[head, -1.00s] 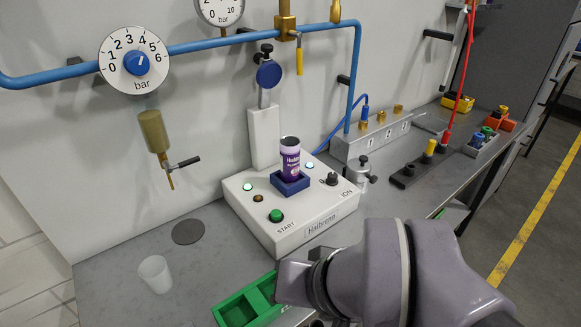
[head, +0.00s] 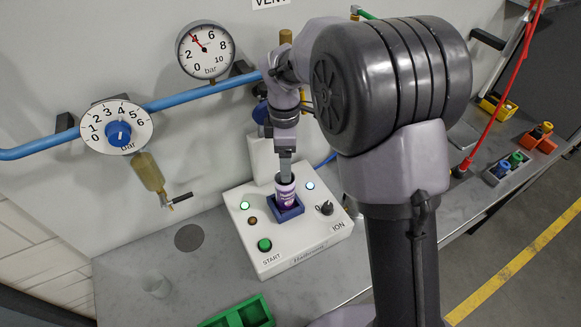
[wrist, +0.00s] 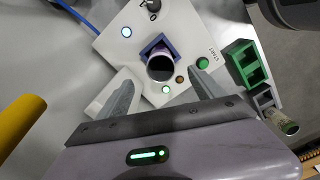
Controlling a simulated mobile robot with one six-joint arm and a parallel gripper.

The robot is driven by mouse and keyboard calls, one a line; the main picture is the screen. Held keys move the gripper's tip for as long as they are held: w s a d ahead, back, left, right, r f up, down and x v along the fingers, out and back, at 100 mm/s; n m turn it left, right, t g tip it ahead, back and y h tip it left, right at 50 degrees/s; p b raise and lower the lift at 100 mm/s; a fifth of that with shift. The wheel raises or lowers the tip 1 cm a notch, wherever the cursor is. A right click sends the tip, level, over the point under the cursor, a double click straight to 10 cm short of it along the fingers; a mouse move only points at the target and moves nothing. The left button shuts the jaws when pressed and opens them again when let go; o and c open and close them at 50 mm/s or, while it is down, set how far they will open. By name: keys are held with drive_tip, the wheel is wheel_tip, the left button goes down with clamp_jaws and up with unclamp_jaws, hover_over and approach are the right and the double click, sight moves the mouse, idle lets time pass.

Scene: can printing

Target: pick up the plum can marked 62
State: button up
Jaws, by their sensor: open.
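The purple can (head: 286,190) stands upright in a blue holder (head: 289,209) on the white START machine. Its dark open top (wrist: 160,68) faces the wrist camera. The number on it is not legible. My gripper (head: 285,165) points down just above the can in the head view. In the wrist view my gripper (wrist: 163,90) is open, with its two fingers apart on either side and the can's top a little beyond the tips. I cannot tell whether the fingertips reach below the rim.
The white machine (head: 275,250) has lit lamps, a START button and a knob (head: 326,208) near the can. A green tray (head: 245,315) lies in front. A blue pipe (head: 190,91) and a gauge (head: 205,50) are behind.

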sight(285, 190)
drive_tip(key=f+b, duration=0.1)
drive_tip(key=f, duration=1.3)
drive_tip(key=shift+a+b, duration=0.2)
drive_tip(key=shift+b, duration=0.2)
drive_tip(key=shift+r, duration=0.1)
drive_tip(key=shift+c, duration=0.4)
drive_tip(key=c, duration=1.4)
